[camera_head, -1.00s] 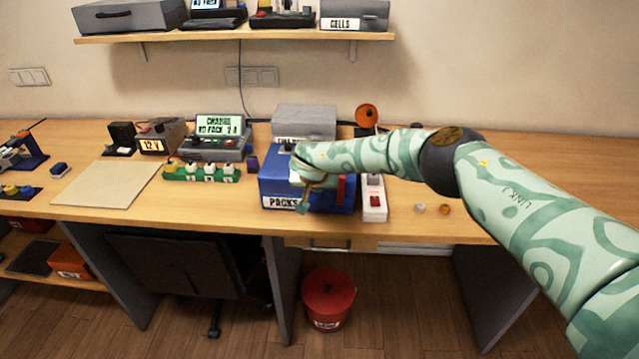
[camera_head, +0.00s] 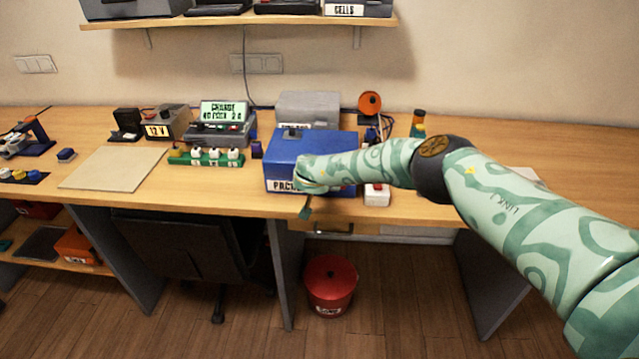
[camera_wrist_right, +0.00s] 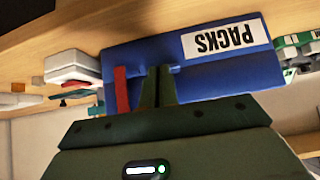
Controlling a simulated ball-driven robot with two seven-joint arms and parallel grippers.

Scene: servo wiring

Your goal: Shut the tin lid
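The blue tin (camera_head: 282,172), labelled PACKS, stands near the front edge of the bench. Its blue lid (camera_head: 325,140) looks flat on top, with a small dark piece at its back left; my arm hides part of the front, so I cannot tell whether a gap is left. In the right wrist view the tin (camera_wrist_right: 215,78) appears upside down, with a red strip (camera_wrist_right: 122,90) on its side. My right gripper (camera_head: 306,211) is low in front of the tin. Its fingers (camera_wrist_right: 160,88) look together, with nothing seen between them. My left gripper is out of view.
A grey box (camera_head: 308,106) stands behind the tin. A white power strip (camera_head: 377,196) is to its right, and a green block with white knobs (camera_head: 205,157) to its left. A pale mat (camera_head: 112,168) lies farther left. A red bin (camera_head: 330,283) is on the floor below.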

